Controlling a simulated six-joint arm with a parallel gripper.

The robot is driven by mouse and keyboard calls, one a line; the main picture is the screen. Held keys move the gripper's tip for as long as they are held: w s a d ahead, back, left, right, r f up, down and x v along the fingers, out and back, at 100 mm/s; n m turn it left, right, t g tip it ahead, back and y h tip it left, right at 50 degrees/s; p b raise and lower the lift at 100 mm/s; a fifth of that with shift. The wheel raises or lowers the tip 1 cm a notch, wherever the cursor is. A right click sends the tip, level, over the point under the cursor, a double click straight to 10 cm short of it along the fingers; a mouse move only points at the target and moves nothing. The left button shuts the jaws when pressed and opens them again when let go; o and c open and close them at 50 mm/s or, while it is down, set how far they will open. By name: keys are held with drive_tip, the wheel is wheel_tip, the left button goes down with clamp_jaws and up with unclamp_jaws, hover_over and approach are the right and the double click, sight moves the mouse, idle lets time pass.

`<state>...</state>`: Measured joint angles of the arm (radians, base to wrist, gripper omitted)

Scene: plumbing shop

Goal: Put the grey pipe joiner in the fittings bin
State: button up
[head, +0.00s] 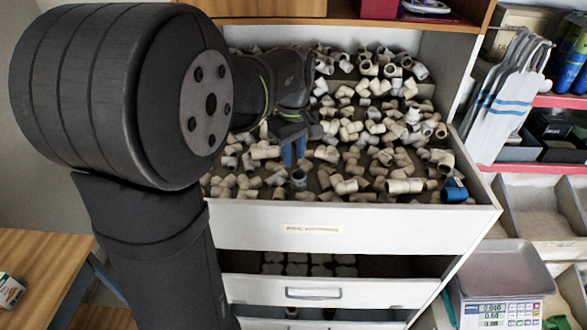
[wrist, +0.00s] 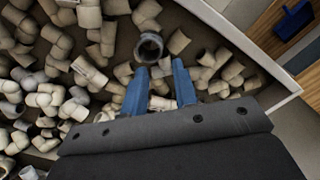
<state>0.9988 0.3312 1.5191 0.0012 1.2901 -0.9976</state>
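A grey pipe joiner (head: 298,178), a short open ring, sits among pale fittings near the front wall of the open drawer. In the wrist view the joiner (wrist: 149,46) lies just beyond my fingertips, its round opening facing the camera. My gripper (head: 293,160) points down into the drawer, above and close to the joiner. In the wrist view my gripper (wrist: 160,67) has its two blue fingers apart, with no object held between them. I cannot tell which container is the fittings bin.
The white drawer (head: 260,225) is heaped with pale elbows and tees. A blue fitting (head: 455,190) lies at its front right corner. Below is another partly open drawer (head: 375,290). A scale (head: 500,275) stands at right. A dark blue object (wrist: 293,20) shows outside the drawer.

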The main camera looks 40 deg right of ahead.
sight(294, 180)
wheel_tip(294, 180, up, 3)
drive_tip(key=shift+r, duration=0.2)
wheel_tip(294, 180, down, 13)
drive_tip(key=shift+r, duration=2.4)
